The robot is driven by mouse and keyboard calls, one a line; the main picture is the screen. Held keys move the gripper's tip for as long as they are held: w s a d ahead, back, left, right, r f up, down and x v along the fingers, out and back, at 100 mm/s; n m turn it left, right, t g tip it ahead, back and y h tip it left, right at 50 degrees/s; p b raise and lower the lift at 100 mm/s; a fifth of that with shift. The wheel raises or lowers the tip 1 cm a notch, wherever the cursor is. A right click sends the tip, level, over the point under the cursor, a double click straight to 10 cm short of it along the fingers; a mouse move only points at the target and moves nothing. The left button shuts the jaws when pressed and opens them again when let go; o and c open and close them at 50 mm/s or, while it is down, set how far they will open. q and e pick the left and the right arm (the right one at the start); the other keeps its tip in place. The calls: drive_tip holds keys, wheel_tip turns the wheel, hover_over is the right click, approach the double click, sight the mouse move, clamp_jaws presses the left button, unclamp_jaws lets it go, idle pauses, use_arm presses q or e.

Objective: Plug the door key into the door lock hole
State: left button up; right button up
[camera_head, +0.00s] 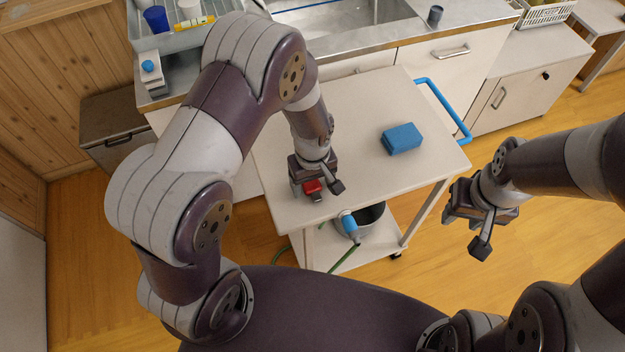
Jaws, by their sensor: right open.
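My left gripper (317,188) points down over the front left part of a white cart top. A small red piece with a dark grey end (313,187) shows at its fingers; whether they grip it I cannot tell. I cannot tell whether this piece is the door key. My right gripper (468,230) is open and empty, off the right side of the cart above the floor. No door lock or lock hole can be made out in this view.
A blue block (402,138) lies on the right half of the cart top (358,100). A blue handle (447,108) sticks out at the cart's right. A bucket (372,217) and a blue-headed tool (350,226) are on the lower shelf. A sink counter (400,30) stands behind.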

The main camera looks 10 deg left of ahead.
sight(312, 186)
use_arm(q)
drive_tip(key=c, duration=1.1)
wheel_tip(312, 186, up, 6)
drive_tip(key=p, duration=0.6)
drive_tip(key=shift+r, duration=0.1)
drive_tip(key=shift+m, duration=0.8)
drive_tip(key=w+a+r+m, duration=0.1)
drive_tip(key=w+a+m, duration=0.4)
drive_tip(key=w+a, duration=0.25)
wheel_tip(312, 186, up, 10)
drive_tip(key=p, duration=0.8)
drive_tip(key=shift+s+a, duration=0.25)
drive_tip(key=shift+s, duration=0.2)
